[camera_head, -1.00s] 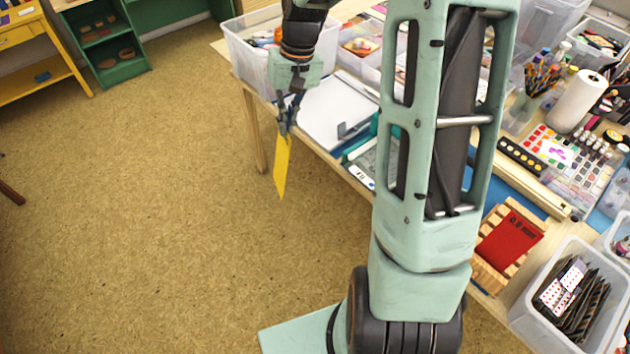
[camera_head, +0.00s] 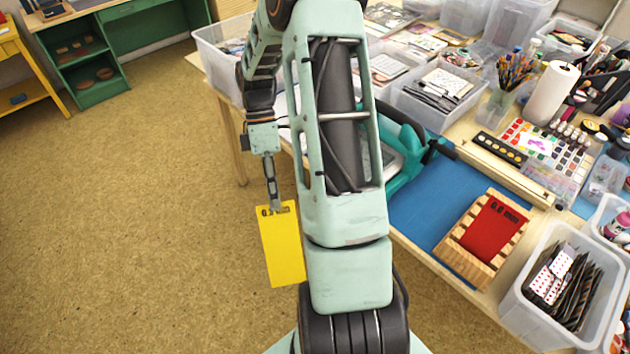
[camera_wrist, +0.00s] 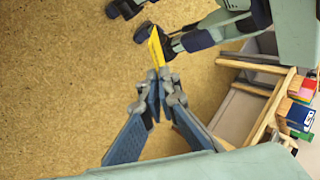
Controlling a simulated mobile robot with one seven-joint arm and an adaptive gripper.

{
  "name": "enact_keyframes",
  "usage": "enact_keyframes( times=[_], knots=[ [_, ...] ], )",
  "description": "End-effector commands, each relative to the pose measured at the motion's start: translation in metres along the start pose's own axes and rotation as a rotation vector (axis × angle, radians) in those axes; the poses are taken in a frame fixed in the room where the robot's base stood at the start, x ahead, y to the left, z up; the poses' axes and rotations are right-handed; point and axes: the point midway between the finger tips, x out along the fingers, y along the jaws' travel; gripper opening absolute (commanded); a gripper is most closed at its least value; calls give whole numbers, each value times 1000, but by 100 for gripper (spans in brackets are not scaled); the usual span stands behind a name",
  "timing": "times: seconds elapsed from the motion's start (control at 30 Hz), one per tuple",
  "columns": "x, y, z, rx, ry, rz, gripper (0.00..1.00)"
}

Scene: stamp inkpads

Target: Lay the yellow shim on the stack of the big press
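The yellow shim (camera_head: 282,246) is a flat rectangular plate with dark marking along its top edge, too small to read fully. My gripper (camera_head: 271,203) is shut on that top edge, and the shim hangs down over the floor, left of the table. In the wrist view the shim (camera_wrist: 155,46) shows nearly edge-on, beyond the closed fingertips (camera_wrist: 161,76). A teal press (camera_head: 408,150) stands on the table, partly behind my arm. Whether it is the big press is unclear, and no stack on it is visible.
A slatted wooden rack (camera_head: 464,262) with a red plate (camera_head: 492,229) stands on the blue mat (camera_head: 425,215). A clear bin of cards (camera_head: 535,318) is to its right. Paints, brushes, a paper roll (camera_head: 551,92) and bins crowd the table. The floor at left is free.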

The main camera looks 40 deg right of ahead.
Motion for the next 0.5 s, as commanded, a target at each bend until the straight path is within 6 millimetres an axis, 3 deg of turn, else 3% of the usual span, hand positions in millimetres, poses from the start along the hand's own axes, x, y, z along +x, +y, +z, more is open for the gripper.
enact_keyframes(
  times=[0.03, 0.2, 0.5],
  knots=[
    [18, 9, 12, -110, -80, -51, 0],
    [37, 18, 62, -498, -428, -241, 0],
    [31, 36, 115, -895, -1033, -474, 0]
  ],
)
